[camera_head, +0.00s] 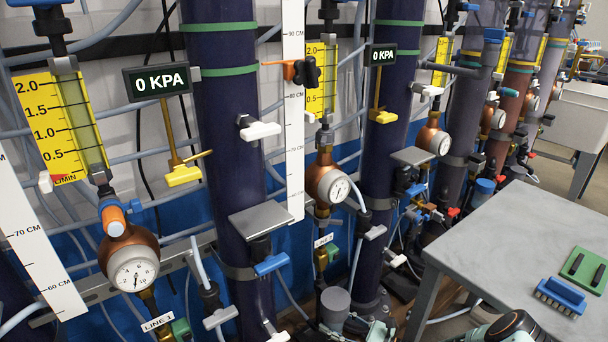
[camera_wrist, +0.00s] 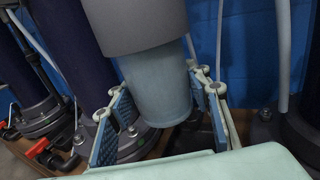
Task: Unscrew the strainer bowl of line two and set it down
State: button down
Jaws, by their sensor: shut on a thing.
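The strainer bowl (camera_wrist: 157,88) is a pale blue-grey cup hanging upright under a grey strainer body (camera_wrist: 135,25) in the wrist view. My gripper (camera_wrist: 162,102) is shut on the bowl, with one blue-padded finger on each side. In the head view the grey strainer (camera_head: 336,302) is low at the bottom centre, and my gripper (camera_head: 368,330) shows beside it, partly cut off. The bowl itself is mostly hidden there. The bowl appears to meet the strainer body, but I cannot tell whether the thread is loose.
Dark columns (camera_head: 225,130) stand left and right of the strainer, with gauges (camera_head: 331,185), valves and thin hoses close by.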

jog(key=shift+r+m+t+h+p, duration=0.1)
jog(key=shift+m+t+h+p, duration=0.35)
jog(key=shift+t+p, duration=0.25)
jog(key=shift+f+b, duration=0.2)
jog(key=shift+b, duration=0.1)
notch_tip(320, 180, down, 4)
jog(key=b, duration=0.4)
jog(key=shift+f, duration=0.2)
jog(key=s+p, duration=0.3)
jog(key=s, duration=0.7)
jog(key=shift+d, duration=0.3)
dwell(0.6)
jog(key=shift+s, duration=0.1)
